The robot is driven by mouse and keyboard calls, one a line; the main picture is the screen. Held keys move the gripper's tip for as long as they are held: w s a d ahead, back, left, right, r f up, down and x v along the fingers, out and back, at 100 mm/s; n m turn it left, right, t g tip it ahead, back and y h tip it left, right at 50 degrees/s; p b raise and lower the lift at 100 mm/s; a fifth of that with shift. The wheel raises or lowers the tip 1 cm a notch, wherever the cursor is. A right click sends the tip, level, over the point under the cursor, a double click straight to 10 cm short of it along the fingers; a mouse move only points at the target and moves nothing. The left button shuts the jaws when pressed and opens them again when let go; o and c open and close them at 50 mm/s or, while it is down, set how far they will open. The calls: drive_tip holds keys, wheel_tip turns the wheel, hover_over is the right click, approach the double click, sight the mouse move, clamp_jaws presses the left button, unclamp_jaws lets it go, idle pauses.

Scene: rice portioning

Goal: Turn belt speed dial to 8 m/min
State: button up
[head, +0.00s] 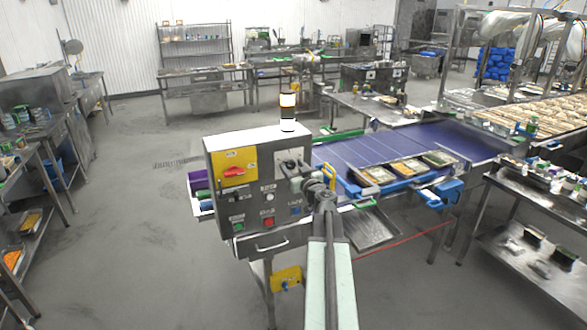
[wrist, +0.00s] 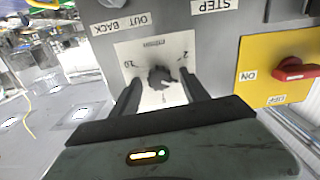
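The belt speed dial is a black knob (wrist: 160,77) on a white scale plate marked m/min, seen in the wrist view. A 10 shows at the plate's left and a 2 at its right; where the knob points is unclear. In the head view the dial plate (head: 289,161) is at the upper right of the grey control box (head: 214,163). My gripper (wrist: 161,80) is open, its two dark fingers on either side of the knob with gaps showing. Whether the fingertips reach beside the knob or stop short of it is hard to tell.
A yellow plate with a red switch (head: 234,171) is left of the dial, with several buttons below. Stickers reading STEP and OUT BACK are close to the dial in the wrist view. The blue belt (head: 345,153) with trays runs to the right. A lit signal lamp (head: 288,100) stands on top.

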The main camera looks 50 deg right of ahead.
clamp_jaws()
drive_tip(key=shift+m, duration=0.4)
drive_tip(key=m, duration=0.9)
drive_tip(key=shift+d, duration=0.1)
drive_tip(key=m, duration=0.7)
drive_tip(key=shift+f+m, duration=0.15)
drive_tip(key=shift+m, duration=0.15)
drive_tip(key=m, duration=0.6)
drive_tip(key=shift+f, duration=0.1)
drive_tip(key=shift+m, duration=0.3)
